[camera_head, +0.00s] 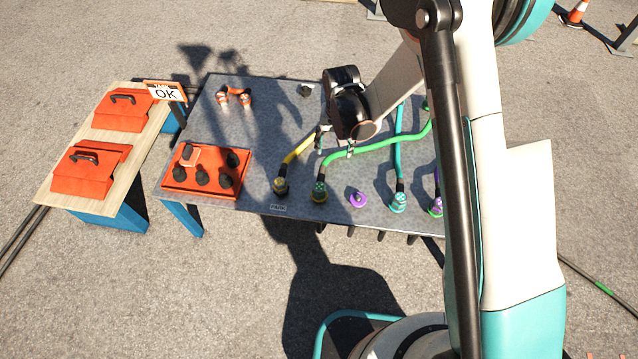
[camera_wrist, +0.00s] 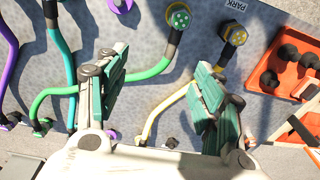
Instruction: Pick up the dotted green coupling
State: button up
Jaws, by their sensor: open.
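The dotted green coupling (camera_head: 319,191) is the dark end with a green dotted face on a green hose. It rests near the front edge of the grey table, just right of the yellow coupling (camera_head: 280,187). In the wrist view the dotted green coupling (camera_wrist: 180,17) is at the top, beyond my fingertips and between their lines. My gripper (camera_head: 334,146) is open and empty above the table, behind the coupling in the head view. In the wrist view my gripper (camera_wrist: 163,62) has its fingers wide apart, with parts of the green and yellow hoses beneath them.
A purple cap (camera_head: 358,200) and a teal coupling (camera_head: 398,203) lie to the right. An orange panel (camera_head: 172,185) with dark round pieces is at the left. Orange toolboxes (camera_head: 122,110) stand on a wooden bench. A PARK label (camera_wrist: 235,5) is near the yellow coupling.

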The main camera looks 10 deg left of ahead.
send_over(319, 186)
notch_tip(319, 186, down, 9)
jog(key=shift+g, duration=0.4)
jog(key=f, duration=0.2)
jog(key=f+b, duration=0.1)
jog(key=f, duration=0.2)
jog(key=f+b, duration=0.1)
jog(key=f, duration=0.2)
jog(key=shift+w+d, duration=0.3)
jog(key=shift+s+a+f+b, duration=0.15)
jog(key=shift+f+b, duration=0.7)
jog(key=shift+f, duration=0.5)
jog(key=shift+a+f+b, duration=0.15)
jog(key=shift+f+b, duration=0.65)
jog(key=shift+f, duration=0.55)
jog(key=shift+r, duration=0.1)
jog(key=c, duration=1.3)
